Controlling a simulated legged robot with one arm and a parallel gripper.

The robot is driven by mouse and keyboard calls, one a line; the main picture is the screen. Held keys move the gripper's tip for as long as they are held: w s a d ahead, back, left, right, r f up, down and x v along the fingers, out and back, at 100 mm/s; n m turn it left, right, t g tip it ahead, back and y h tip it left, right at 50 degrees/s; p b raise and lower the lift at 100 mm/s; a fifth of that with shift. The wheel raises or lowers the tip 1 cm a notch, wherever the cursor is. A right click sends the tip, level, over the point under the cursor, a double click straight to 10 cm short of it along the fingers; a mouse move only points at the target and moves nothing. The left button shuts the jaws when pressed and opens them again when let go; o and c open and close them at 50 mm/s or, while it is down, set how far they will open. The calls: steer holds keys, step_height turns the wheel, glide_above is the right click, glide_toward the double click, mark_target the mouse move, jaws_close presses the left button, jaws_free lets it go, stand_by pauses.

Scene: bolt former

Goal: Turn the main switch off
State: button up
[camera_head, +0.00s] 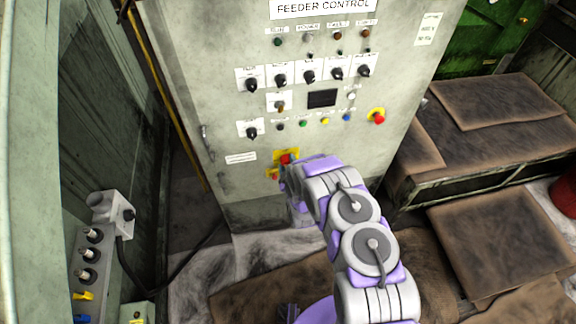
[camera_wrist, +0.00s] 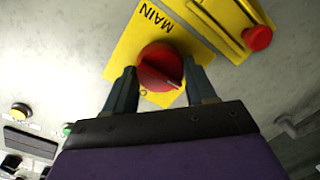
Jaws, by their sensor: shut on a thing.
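The main switch is a red rotary knob (camera_wrist: 160,68) on a yellow plate (camera_wrist: 126,42) marked MAIN, seen close up in the wrist view. In the head view the red knob (camera_head: 286,159) shows low on the grey feeder control cabinet, partly covered by my arm. My gripper (camera_wrist: 160,82) has one dark finger on each side of the knob and is shut on it. A dark pointer mark shows on the knob's lower right side. The gripper's own fingers are mostly hidden behind the arm in the head view.
A red button (camera_wrist: 257,38) on a yellow plate sits close to the main switch. Rows of black knobs (camera_head: 309,77), coloured buttons and a red emergency stop (camera_head: 379,118) sit higher on the cabinet (camera_head: 220,100). A box with switches (camera_head: 88,255) stands at left.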

steer(key=shift+s+a, duration=0.1)
steer(key=shift+a, duration=0.05)
steer(key=o, duration=1)
steer(key=shift+o, duration=0.2)
